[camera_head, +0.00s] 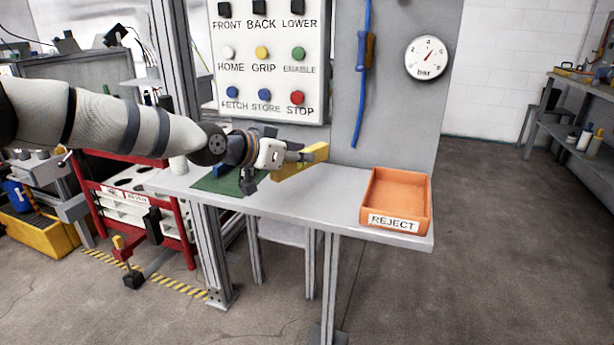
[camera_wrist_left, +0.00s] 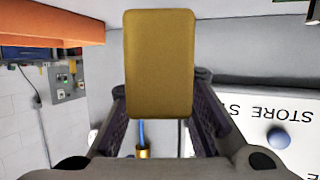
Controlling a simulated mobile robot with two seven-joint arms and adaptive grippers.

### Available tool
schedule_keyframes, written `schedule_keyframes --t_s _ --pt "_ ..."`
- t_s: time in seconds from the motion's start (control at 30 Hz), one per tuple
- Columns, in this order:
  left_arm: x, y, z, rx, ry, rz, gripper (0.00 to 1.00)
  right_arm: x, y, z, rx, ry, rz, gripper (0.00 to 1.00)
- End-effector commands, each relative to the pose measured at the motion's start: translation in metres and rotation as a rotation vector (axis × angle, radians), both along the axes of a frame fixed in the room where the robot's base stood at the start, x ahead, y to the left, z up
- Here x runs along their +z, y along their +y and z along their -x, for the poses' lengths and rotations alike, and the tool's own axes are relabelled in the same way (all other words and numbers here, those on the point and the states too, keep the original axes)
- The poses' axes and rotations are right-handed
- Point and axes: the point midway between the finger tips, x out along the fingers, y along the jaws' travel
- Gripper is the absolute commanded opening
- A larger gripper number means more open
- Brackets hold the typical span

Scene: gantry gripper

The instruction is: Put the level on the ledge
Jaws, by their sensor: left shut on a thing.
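The yellow level (camera_head: 311,158) is held by my left gripper (camera_head: 290,157), above the grey ledge (camera_head: 335,196) in front of the button panel. It looks tilted in the head view, and whether it touches the ledge is hard to tell. In the left wrist view the level (camera_wrist_left: 160,62) shows as a yellow block, end towards the camera, between the two dark fingers of my left gripper (camera_wrist_left: 160,105). The fingers are shut on it. My right gripper is not in view.
An orange REJECT bin (camera_head: 400,187) stands on the right end of the ledge. A green mat (camera_head: 222,184) lies at the left. Behind are the button panel (camera_head: 268,65), a hanging blue cable tool (camera_head: 367,50) and a gauge (camera_head: 426,57). The ledge between gripper and bin is clear.

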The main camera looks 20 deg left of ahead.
Motion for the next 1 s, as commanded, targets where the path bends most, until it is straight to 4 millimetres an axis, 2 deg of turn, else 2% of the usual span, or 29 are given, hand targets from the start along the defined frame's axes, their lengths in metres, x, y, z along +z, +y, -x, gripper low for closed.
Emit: schedule_keyframes --t_s 0.23,0.37,0.67,0.7,0.8,1.0 --pt "-0.025 -0.019 -0.007 -0.001 0.001 -0.001 0.00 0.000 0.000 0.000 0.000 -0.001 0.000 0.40" --pt "-0.052 -0.017 -0.006 0.002 0.004 0.001 0.00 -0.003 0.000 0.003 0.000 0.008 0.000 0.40" --pt "-0.055 -0.017 -0.006 0.001 -0.001 0.001 0.00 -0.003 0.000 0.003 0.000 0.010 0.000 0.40" --pt "-0.056 -0.017 -0.006 0.001 0.000 0.000 0.22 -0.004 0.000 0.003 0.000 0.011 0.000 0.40" --pt "-0.055 -0.017 -0.006 0.001 -0.001 0.001 0.40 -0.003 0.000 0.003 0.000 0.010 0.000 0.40" --pt "-0.055 -0.017 -0.006 0.001 -0.001 0.001 0.40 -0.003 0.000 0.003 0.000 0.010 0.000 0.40"
